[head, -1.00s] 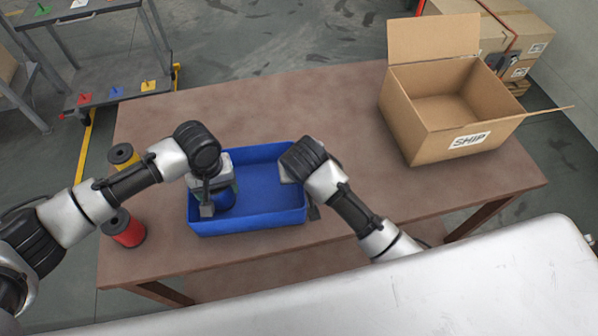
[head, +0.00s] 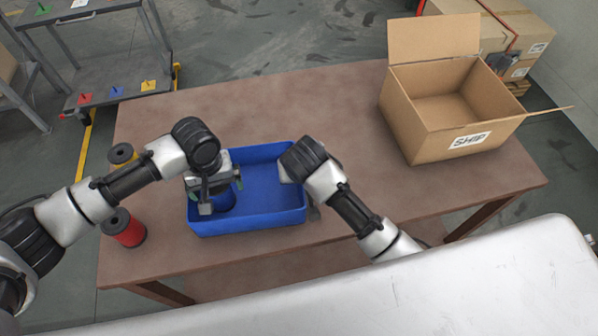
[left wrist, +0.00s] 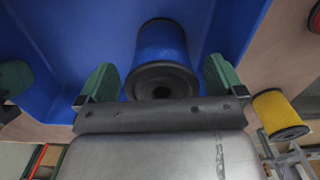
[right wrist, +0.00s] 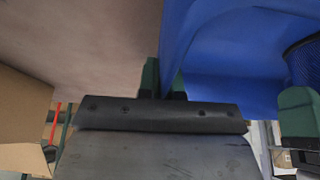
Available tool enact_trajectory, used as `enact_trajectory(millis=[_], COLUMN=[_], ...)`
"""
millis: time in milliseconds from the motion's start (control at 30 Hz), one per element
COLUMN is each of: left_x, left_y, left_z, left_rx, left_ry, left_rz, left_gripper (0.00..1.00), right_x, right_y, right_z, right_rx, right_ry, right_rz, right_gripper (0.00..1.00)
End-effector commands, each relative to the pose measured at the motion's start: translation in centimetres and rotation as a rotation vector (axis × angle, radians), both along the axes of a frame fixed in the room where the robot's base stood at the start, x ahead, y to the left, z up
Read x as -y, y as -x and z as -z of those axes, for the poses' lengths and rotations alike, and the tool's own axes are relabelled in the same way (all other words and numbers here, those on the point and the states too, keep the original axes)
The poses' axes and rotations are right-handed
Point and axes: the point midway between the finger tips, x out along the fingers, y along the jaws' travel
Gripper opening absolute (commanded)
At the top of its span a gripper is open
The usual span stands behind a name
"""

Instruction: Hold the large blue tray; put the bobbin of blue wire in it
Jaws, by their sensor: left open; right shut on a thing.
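The large blue tray (head: 255,222) sits on the brown table. The bobbin of blue wire (left wrist: 160,45) is inside the tray's left part, with its dark flange towards my left wrist camera; in the head view (head: 224,203) my gripper partly hides it. My left gripper (left wrist: 160,82) is open, with its green fingers apart on either side of the bobbin's near end and clear gaps between. My right gripper (right wrist: 164,80) is shut on the tray's right wall; its fingertips are mostly hidden in the head view.
A red bobbin (head: 128,231) and a yellow bobbin (head: 122,156) stand left of the tray. An open cardboard box (head: 450,115) marked SHIP stands at the right. The table between the tray and the box is clear. A grey cart (head: 115,90) stands beyond the table.

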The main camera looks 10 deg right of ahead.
Motion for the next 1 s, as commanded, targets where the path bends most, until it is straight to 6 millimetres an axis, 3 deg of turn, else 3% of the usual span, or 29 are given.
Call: enact_trajectory(millis=[400,600,833,867,1000], left_x=[0.0,0.0,0.0,0.0,0.0], left_y=[-0.1,-0.2,-0.1,-0.1,-0.1], left_z=[-8.6,-10.5,-10.8,-10.8,-10.8], left_rx=[0.005,0.005,0.003,0.003,0.003], left_ry=[0.002,0.002,0.001,0.001,0.002], left_rz=[0.001,0.0,0.0,0.0,0.0], left_gripper=[1.0,1.0,1.0,1.0,1.0], right_x=[0.1,0.1,0.1,0.1,0.1], right_y=[0.0,0.0,0.0,0.0,0.0], right_z=[0.0,0.0,0.0,0.0,0.0], right_rx=[0.001,0.001,0.001,0.001,0.001], right_ry=[0.002,0.002,0.002,0.002,0.002], right_rz=[0.002,0.001,0.001,0.001,0.001], right_gripper=[0.0,0.0,0.0,0.1,0.31])
